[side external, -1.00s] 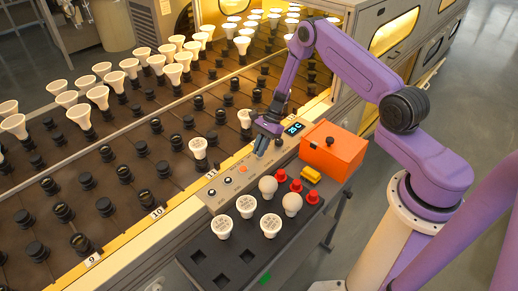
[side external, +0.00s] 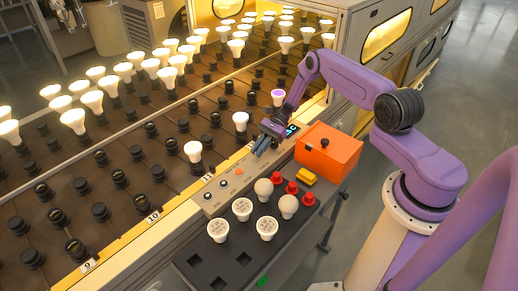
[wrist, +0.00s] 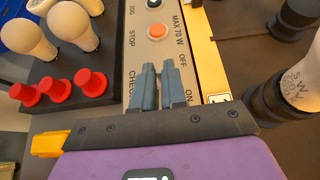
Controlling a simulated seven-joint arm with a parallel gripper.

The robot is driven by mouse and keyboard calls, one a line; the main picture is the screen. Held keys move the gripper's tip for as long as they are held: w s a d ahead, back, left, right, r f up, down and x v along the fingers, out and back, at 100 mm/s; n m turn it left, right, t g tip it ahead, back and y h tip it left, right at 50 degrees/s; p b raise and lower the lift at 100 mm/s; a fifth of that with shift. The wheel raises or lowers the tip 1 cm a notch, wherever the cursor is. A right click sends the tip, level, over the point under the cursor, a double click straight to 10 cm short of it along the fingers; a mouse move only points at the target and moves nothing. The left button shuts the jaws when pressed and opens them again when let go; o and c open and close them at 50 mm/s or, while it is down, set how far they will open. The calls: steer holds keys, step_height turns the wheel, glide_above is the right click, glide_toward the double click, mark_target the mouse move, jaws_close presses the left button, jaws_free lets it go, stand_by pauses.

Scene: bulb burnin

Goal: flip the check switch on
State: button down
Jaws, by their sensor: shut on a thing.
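My gripper (side external: 262,149) is down at the far end of the grey control panel (side external: 215,196), near a lit blue display (side external: 292,131). In the wrist view my gripper (wrist: 157,78) has its two grey fingers close together over the panel (wrist: 139,48), between the printed words CHECK and OFF/ON. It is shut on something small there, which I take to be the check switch. The fingers hide the switch, so its position cannot be seen.
An orange box (side external: 329,150), red caps (side external: 291,187) and loose bulbs (side external: 267,228) are beside the panel. An orange button (wrist: 157,31) lies beyond the fingers. A socketed bulb (wrist: 300,77) stands close on the right. The rack (side external: 120,205) holds many sockets and bulbs.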

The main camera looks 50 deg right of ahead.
steer(key=c, duration=1.2)
jaws_free()
steer(key=shift+d, duration=0.1)
steer(key=v, duration=1.7)
steer(key=shift+r, duration=0.2)
